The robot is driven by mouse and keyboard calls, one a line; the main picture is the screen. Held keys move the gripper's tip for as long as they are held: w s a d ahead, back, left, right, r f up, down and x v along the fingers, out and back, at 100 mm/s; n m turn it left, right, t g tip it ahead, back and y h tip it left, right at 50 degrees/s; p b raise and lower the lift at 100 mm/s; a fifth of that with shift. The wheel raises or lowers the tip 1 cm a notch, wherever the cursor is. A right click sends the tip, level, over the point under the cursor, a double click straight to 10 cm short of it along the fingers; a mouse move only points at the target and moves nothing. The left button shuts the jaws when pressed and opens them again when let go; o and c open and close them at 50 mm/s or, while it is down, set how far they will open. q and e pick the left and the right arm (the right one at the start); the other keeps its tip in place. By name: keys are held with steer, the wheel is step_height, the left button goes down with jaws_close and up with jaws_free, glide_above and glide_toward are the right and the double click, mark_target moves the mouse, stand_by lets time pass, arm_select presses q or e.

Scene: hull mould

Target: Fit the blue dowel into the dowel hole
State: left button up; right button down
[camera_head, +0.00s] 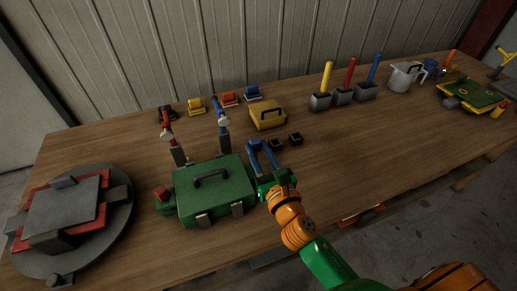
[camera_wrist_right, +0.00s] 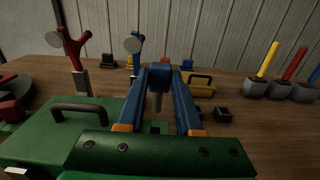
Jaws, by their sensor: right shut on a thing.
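The blue dowel, with a square blue head (camera_wrist_right: 158,74) and a grey pin (camera_wrist_right: 156,103) pointing down, is between the fingertips of my right gripper (camera_wrist_right: 159,72). The gripper is shut on its head. The pin hangs above a small green tab with a dark opening (camera_wrist_right: 156,128), which looks like the dowel hole; the pin appears apart from it. In the head view my right gripper (camera_head: 262,144) is at the right side of the green mould (camera_head: 222,205), which has a black handle. The dowel is hard to make out there. My left gripper is not in view.
A red-headed piece (camera_head: 161,193) stands at the mould's left side. Red (camera_head: 168,136) and blue (camera_head: 221,115) upright clamps stand behind it.

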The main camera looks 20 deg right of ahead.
mark_target(257, 155)
steer(key=shift+w+d+f+b, duration=0.15)
steer(key=shift+f+b, duration=1)
steer(key=shift+f, duration=0.8)
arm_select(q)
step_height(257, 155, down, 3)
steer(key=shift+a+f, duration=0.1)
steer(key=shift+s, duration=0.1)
arm_select(e)
steer(key=shift+r, duration=0.1)
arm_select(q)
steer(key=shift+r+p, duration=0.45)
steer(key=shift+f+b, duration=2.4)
arm_select(e)
steer(key=shift+f, duration=2.65)
steer(key=c, duration=0.5)
jaws_free()
steer(key=shift+r, duration=0.1)
